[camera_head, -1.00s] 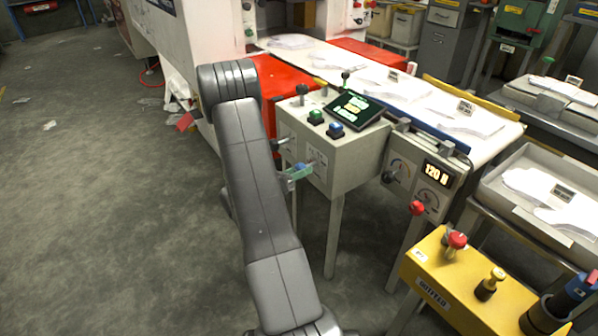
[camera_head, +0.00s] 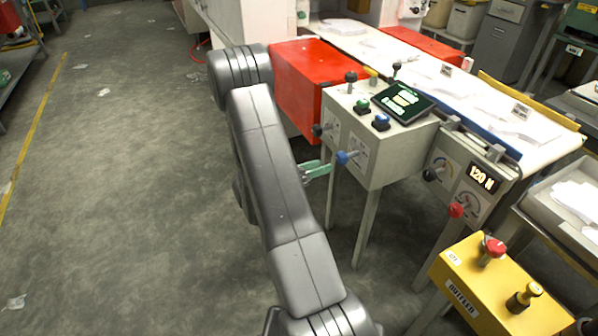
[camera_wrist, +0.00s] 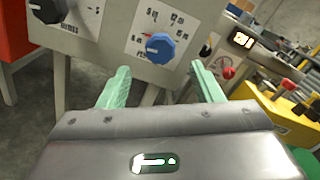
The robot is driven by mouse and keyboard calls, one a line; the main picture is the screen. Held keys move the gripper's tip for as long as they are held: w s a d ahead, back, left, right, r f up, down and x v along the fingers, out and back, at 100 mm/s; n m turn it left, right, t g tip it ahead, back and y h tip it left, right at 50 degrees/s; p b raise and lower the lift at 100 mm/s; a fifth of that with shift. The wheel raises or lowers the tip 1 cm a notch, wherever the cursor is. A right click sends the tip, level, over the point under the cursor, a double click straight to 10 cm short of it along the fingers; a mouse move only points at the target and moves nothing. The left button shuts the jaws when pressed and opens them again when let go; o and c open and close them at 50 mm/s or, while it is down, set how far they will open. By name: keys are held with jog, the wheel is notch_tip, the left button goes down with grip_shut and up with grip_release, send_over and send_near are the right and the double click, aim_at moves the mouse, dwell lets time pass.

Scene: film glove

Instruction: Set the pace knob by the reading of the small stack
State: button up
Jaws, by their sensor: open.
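My gripper (camera_wrist: 162,88) is open, its two green fingers apart and empty in the wrist view. One green finger shows in the head view (camera_head: 316,171), left of a blue knob (camera_head: 344,158) on the pale control box. In the wrist view this blue knob (camera_wrist: 160,47) sits above and between the fingertips, apart from them, on a white dial plate. A black knob (camera_wrist: 47,10) is on the same face, up left. I cannot read which is the pace knob. White flat stacks (camera_head: 515,130) with small tags lie on the belt; the tags are too small to read.
The control box (camera_head: 400,160) bears a lit screen (camera_head: 403,101), too small to read, and buttons. A display (camera_head: 483,177) reads 120 N beside a red knob (camera_head: 457,210). A yellow button box (camera_head: 480,275) stands front right.

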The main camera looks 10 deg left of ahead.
aim_at(338, 160)
jog(key=v, duration=0.6)
jog(key=shift+p, duration=0.3)
jog(key=b+x, duration=0.1)
jog(key=x, duration=1.2)
jog(key=shift+w+d+b, duration=0.2)
jog(key=shift+d+b, duration=0.1)
jog(key=shift+b, duration=0.1)
